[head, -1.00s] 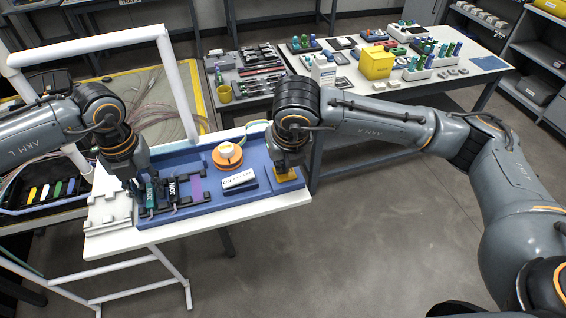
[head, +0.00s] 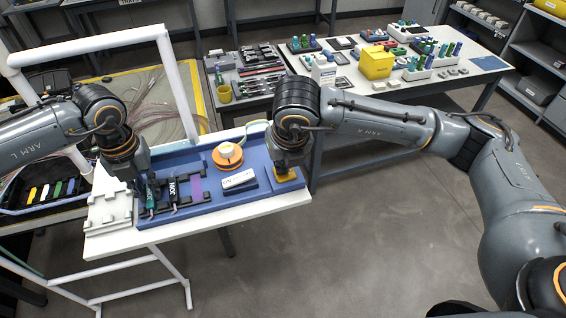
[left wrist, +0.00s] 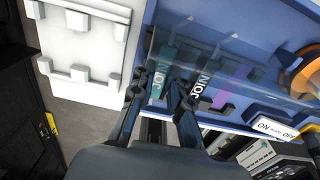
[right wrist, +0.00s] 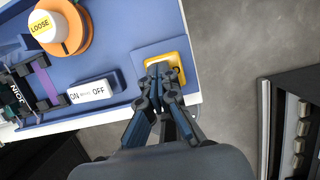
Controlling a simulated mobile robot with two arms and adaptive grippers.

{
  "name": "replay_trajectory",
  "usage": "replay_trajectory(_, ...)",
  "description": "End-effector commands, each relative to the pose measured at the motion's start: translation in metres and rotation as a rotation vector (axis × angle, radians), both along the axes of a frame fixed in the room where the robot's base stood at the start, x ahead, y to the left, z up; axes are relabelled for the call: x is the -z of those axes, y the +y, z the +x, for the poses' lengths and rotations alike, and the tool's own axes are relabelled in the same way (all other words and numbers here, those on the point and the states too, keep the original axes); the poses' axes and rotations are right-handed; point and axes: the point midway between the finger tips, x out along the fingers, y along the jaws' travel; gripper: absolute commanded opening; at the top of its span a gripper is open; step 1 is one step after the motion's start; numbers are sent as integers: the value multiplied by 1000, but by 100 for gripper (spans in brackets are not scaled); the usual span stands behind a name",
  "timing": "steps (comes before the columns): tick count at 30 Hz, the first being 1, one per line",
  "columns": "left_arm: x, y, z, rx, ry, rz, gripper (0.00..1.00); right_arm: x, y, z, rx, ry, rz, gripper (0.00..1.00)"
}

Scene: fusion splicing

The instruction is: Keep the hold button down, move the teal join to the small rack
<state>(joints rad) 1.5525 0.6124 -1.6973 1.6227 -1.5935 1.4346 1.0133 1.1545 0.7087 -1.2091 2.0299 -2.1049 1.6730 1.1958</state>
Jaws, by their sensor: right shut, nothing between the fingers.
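The teal join (head: 151,204) lies in a black holder on the blue tray, beside a black join (head: 173,190). My left gripper (head: 146,184) is low over the teal join. In the left wrist view its fingers (left wrist: 159,88) are apart, one on each side of the teal join (left wrist: 157,84); contact is unclear. The white small rack (head: 108,212) stands just left of the tray, and its pegs show in the left wrist view. My right gripper (right wrist: 161,75) is shut and empty, its tips down on the yellow-framed hold button (right wrist: 182,58) at the tray's right end.
An ON/OFF block (head: 239,180), a purple strip (head: 196,187) and an orange spool (head: 227,156) marked LOOSE sit on the tray between my grippers. A white pipe frame (head: 100,42) rises behind my left arm. Crowded benches stand at the back.

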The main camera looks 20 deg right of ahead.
Motion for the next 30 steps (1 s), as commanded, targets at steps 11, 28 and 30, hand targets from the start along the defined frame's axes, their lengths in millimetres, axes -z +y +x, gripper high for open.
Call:
replay_trajectory(11, -5, 0, 0, 0, 0, -1, 0, 1, 0, 0, 0, 2, -1, 0)
replay_trajectory(28, -28, 0, 0, -1, -2, 0, 0, 1, 0, 0, 0, 2, -1, 0)
replay_trajectory(30, -35, 0, 1, -1, -2, -1, 0, 1, 0, 0, 0, 2, -1, 0)
